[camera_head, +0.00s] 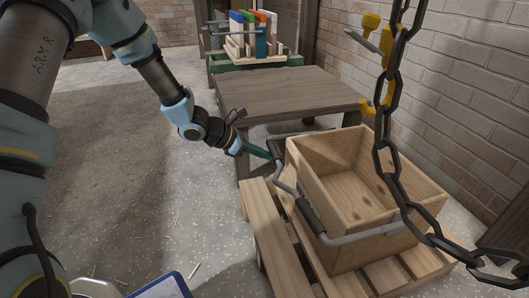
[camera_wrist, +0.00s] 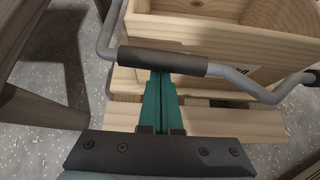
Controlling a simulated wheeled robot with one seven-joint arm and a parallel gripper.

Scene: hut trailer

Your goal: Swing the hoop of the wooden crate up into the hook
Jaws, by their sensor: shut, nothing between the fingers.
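The open, empty wooden crate (camera_head: 330,212) stands on a wooden pallet. Its hoop (camera_head: 352,238) is a grey bent bar with a dark grip sleeve (camera_head: 308,214), lowered along the crate's near side. My gripper (camera_head: 268,156) is at the crate's left, near the hoop's left bend. In the wrist view, its shut teal fingers (camera_wrist: 160,82) reach to the dark sleeve (camera_wrist: 165,61), tips partly hidden by it; contact cannot be told. Nothing is held. A dark chain (camera_head: 388,155) hangs before the crate's right side. I cannot make out a hook on it.
A wooden table (camera_head: 285,92) stands behind the crate. Yellow brackets (camera_head: 370,24) are near the brick wall at right. The pallet (camera_head: 262,222) extends left of the crate. A rack of coloured items (camera_head: 255,38) stands farther back. Floor at left is open.

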